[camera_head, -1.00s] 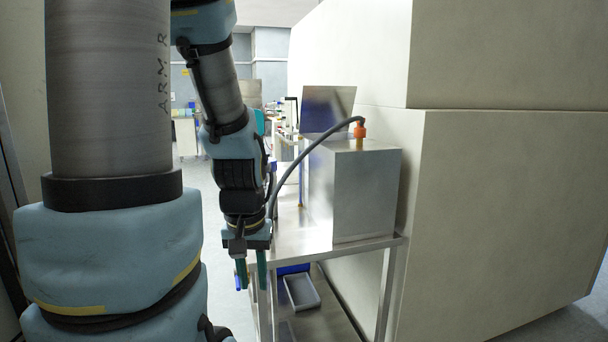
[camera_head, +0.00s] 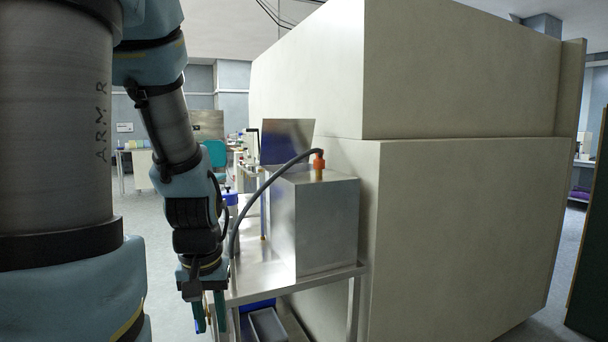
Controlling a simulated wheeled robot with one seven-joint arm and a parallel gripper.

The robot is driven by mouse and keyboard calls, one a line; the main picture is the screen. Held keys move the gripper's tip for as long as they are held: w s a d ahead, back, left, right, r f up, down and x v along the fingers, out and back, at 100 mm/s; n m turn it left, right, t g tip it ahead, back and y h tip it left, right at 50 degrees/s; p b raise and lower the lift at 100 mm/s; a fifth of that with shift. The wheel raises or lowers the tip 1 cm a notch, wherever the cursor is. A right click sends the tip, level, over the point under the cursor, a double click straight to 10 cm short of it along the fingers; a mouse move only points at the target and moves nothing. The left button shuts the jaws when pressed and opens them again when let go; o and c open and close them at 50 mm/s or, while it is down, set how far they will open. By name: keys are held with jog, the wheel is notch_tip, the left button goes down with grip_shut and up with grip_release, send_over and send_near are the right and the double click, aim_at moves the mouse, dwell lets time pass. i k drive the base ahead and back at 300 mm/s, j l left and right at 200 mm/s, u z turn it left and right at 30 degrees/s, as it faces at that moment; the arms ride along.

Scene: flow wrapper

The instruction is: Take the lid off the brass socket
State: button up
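A brass fitting (camera_head: 319,175) stands upright on top of a grey metal box (camera_head: 327,222). An orange piece (camera_head: 319,160) sits on the brass fitting, and a dark hose (camera_head: 268,180) runs from it down to the left. I cannot tell whether the orange piece is the lid; no separate lid is clearly seen. My gripper (camera_head: 208,312) points down at the left of the metal cart, lower than the box top and well apart from the brass fitting. Its two green fingers are spread, with nothing seen between them.
The box stands on a metal cart (camera_head: 318,277) against a large beige machine (camera_head: 450,230). A grey bin (camera_head: 268,325) is on the lower shelf. A blue-topped object (camera_head: 230,198) is behind my arm. A tilted metal panel (camera_head: 287,142) rises behind the box. Open floor lies left.

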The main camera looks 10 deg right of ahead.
aim_at(318, 163)
jog(key=u, duration=0.65)
jog(key=l+u, duration=0.5)
jog(key=k+l+u, duration=0.1)
jog(key=l+u, duration=0.4)
jog(key=l, duration=0.2)
